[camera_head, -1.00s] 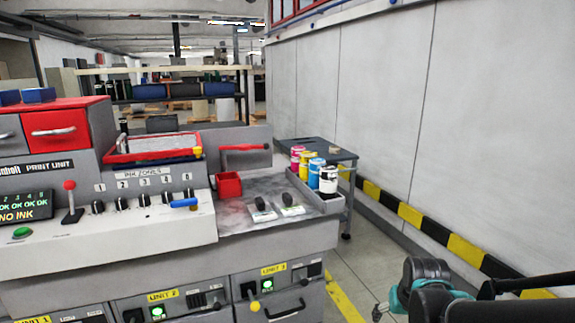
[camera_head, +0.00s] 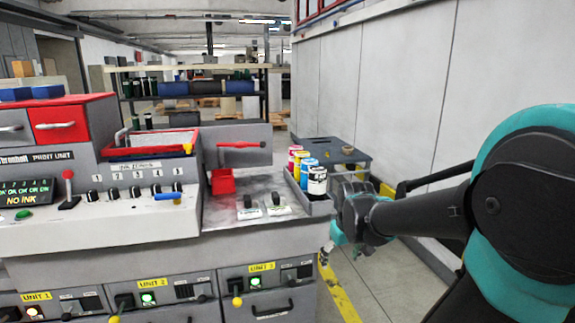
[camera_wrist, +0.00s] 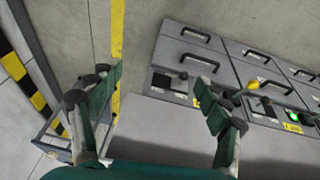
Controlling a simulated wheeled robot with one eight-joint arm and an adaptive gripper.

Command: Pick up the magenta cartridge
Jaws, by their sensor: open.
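The magenta cartridge (camera_head: 293,157) stands upright at the far end of a row of ink cartridges, on the right edge of the grey print unit in the head view. Yellow, cyan and black-and-white cartridges stand in front of it, nearer to me. My gripper (camera_wrist: 160,98) is open and empty in the wrist view, with its two fingers wide apart over the floor and the unit's drawer fronts. In the head view my arm reaches in from the right, and its end is to the right of the row, apart from it. The cartridge does not show in the wrist view.
A dark side table (camera_head: 338,152) stands behind the cartridges. A red bin (camera_head: 222,181) and two black-knobbed items lie on the unit's top to the left. A wall with a black-and-yellow strip bounds the right. Floor is free between unit and wall.

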